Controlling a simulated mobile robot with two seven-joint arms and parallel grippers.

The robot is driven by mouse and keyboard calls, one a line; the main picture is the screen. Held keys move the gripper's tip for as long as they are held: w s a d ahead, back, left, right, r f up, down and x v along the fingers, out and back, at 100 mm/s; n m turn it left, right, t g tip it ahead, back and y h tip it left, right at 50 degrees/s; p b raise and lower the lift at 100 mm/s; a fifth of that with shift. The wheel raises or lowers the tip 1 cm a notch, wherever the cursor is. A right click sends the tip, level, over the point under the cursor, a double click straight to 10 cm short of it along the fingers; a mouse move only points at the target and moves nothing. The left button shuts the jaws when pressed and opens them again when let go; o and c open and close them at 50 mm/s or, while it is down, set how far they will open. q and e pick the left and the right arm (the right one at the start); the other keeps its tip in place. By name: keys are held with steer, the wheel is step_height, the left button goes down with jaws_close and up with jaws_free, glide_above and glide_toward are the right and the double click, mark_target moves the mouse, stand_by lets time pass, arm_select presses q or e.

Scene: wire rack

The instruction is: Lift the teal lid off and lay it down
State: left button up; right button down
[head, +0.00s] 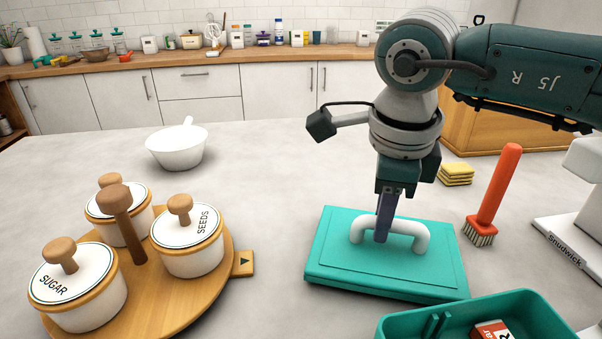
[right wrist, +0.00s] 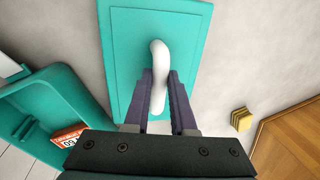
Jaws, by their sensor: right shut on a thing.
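The teal lid (head: 330,265) is a flat rectangle with a white arched handle (head: 421,238). It lies flat, on or very near the grey counter, behind the teal box (head: 540,315); I cannot tell if it touches. My right gripper (head: 383,232) points down and is shut on the handle. In the right wrist view the two fingers (right wrist: 160,108) stand either side of the white handle (right wrist: 158,60), with the lid (right wrist: 125,40) beyond. The teal box is open, and a small red and white box (head: 492,330) shows inside it. My left gripper is not in view.
A wooden turntable (head: 210,285) with several labelled jars stands at left. A white bowl (head: 177,150) is behind it. An orange-handled brush (head: 495,195), yellow sponges (head: 456,174) and a white device (head: 575,245) are at right. The counter between bowl and lid is clear.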

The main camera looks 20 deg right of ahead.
steer(key=shift+f+b, duration=0.6)
steer(key=shift+f, duration=0.1)
steer(key=c, duration=0.7)
jaws_free()
steer(key=shift+o, duration=0.2)
steer(key=shift+r, duration=0.1)
